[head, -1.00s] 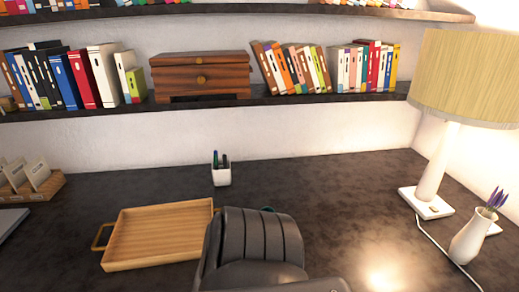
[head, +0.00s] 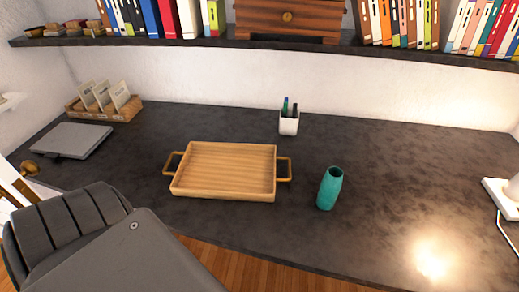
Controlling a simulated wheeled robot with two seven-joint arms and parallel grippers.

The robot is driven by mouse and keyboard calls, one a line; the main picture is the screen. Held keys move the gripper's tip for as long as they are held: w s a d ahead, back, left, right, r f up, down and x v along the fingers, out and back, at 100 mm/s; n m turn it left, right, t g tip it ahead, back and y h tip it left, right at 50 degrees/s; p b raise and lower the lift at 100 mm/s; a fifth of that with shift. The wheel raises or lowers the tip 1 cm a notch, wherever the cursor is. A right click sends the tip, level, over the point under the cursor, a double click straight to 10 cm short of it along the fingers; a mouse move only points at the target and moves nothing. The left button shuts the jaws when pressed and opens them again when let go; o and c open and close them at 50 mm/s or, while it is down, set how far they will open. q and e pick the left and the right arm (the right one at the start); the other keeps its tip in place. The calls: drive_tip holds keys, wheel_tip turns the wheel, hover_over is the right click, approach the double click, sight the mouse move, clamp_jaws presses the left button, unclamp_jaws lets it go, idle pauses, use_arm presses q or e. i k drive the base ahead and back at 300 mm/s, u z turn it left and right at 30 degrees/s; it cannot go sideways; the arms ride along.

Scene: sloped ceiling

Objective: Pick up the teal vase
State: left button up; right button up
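A wooden tray (head: 225,174) with two side handles lies left of the vase. A white pen cup (head: 289,122) stands behind. A grey chair (head: 75,225) is at the front left. A laptop (head: 73,140) and a card holder (head: 105,104) are far left.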

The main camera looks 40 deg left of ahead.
sight(329, 190)
drive_tip(key=u, duration=3.7)
drive_tip(key=k, duration=1.9)
drive_tip(key=z, duration=2.4)
